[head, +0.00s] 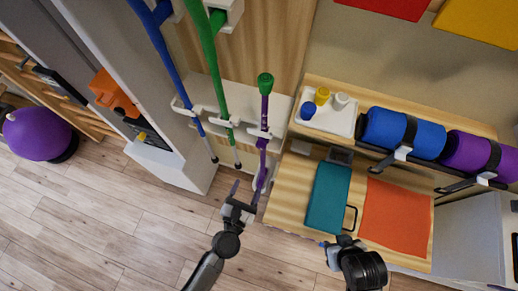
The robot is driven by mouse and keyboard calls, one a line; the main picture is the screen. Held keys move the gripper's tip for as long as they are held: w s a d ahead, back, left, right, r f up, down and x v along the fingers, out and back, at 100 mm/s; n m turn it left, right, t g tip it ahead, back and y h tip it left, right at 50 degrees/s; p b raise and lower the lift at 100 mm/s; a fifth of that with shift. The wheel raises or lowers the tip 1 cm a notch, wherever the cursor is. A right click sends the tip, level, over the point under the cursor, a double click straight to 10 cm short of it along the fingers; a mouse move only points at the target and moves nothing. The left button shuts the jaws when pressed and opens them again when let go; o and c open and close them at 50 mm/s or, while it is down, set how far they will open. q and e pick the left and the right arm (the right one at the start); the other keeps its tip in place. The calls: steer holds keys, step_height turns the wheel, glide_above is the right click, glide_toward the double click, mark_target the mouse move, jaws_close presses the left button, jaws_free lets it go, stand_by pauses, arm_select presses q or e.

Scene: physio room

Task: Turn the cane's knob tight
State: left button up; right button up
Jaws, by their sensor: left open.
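A purple cane (264,110) with a green top hangs upright in a white wall clip, at the right of a row of poles. A small dark part (262,143) shows on its shaft below the clip; I cannot tell whether it is the knob. My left gripper (245,191) is open, with its fingers apart near the cane's lower end. I cannot tell whether it touches the cane. My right gripper (331,247) is in front of the wooden counter, apart from the cane, and its jaws are not clear.
A blue pole (166,60) and a green pole (211,60) hang left of the cane. A white tray (345,124) with small pots, rolled mats (404,133), a teal folder (327,198) and an orange sheet (397,217) lie to the right. The floor at left is mostly clear.

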mark_target(261, 146)
arm_select(q)
steer(key=w+d+n+p, duration=0.1)
steer(key=w+d+n, duration=0.2)
steer(key=w, duration=1)
steer(key=shift+w+d+n+y, duration=0.2)
steer(key=shift+d+n+y, duration=0.05)
steer(key=shift+n+y, duration=0.05)
steer(key=shift+r, duration=0.1)
steer(key=c, duration=0.9)
